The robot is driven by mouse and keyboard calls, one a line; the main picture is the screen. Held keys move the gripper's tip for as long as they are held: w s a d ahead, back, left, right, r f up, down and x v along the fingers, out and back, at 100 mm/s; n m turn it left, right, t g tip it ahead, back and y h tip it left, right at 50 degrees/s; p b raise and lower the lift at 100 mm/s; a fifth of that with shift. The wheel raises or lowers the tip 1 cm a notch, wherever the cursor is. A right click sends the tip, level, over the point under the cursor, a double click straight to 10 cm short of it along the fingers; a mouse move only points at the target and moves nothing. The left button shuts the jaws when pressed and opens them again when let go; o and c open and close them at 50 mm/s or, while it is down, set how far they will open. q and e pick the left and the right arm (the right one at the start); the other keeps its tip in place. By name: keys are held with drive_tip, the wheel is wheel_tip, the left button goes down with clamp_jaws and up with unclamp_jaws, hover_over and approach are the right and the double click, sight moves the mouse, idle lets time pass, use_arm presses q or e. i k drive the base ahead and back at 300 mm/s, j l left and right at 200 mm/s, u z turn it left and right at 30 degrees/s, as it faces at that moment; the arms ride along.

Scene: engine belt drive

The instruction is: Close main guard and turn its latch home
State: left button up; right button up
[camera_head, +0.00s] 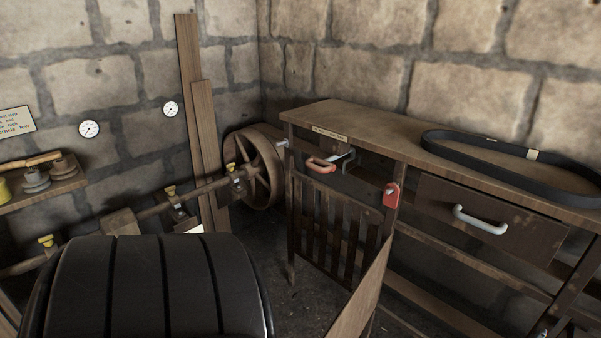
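A slatted wooden panel (333,222), which looks like the main guard, stands upright under the left part of the bench. I cannot tell whether the panel is fully closed or how the latch is turned. A plain wooden board (360,293) juts toward me from below that post, seen nearly edge-on; its link to the guard is unclear. Neither of my grippers is in view.
The bench top (385,135) carries a black belt loop (480,165) at right. A drawer (500,222) has a pale handle. A spoked wheel (255,170) and shaft (150,210) are left of the bench. A large black ribbed form (150,285) fills the lower left.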

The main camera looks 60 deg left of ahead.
sight(351, 321)
drive_tip(key=j+u, duration=0.15)
drive_tip(key=j, duration=1.9)
